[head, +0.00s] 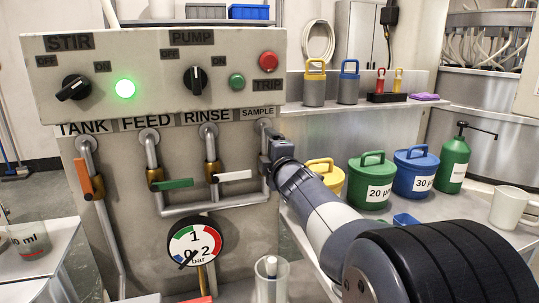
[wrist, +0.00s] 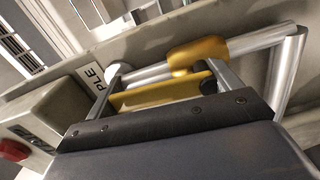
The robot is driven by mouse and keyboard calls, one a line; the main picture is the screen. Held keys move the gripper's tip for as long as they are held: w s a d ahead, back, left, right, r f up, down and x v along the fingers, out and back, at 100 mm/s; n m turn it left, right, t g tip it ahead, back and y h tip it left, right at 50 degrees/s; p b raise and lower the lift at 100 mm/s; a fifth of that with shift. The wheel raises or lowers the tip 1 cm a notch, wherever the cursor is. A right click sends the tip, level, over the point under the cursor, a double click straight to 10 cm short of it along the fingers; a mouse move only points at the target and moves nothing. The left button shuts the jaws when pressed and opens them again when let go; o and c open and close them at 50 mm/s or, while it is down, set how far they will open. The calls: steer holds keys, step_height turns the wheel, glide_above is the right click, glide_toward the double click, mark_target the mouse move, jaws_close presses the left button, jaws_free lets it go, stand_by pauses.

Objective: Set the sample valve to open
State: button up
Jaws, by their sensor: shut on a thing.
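The SAMPLE label (head: 258,113) is at the right end of the row of valve names in the head view. My gripper (head: 277,152) is just below it, at the sample pipe (head: 263,127), and hides the sample valve there. In the wrist view my gripper (wrist: 166,78) is shut on the yellow valve handle (wrist: 155,96), one finger at each end of it. The yellow valve body (wrist: 197,55) sits on a silver pipe (wrist: 262,40) just beyond. The handle lies roughly alongside the pipe.
The rinse valve's white handle (head: 233,175) and the feed valve's green handle (head: 172,184) are close on the left. The tank valve has an orange handle (head: 84,178). A gauge (head: 196,246) is below.

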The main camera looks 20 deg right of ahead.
steer(key=o, duration=1.2)
steer(key=shift+o, duration=0.2)
steer(key=s+p, duration=0.1)
steer(key=s, duration=0.9)
steer(key=shift+s, duration=0.4)
steer(key=w, duration=1)
steer(key=shift+w+b, duration=0.4)
steer(key=shift+b, duration=0.05)
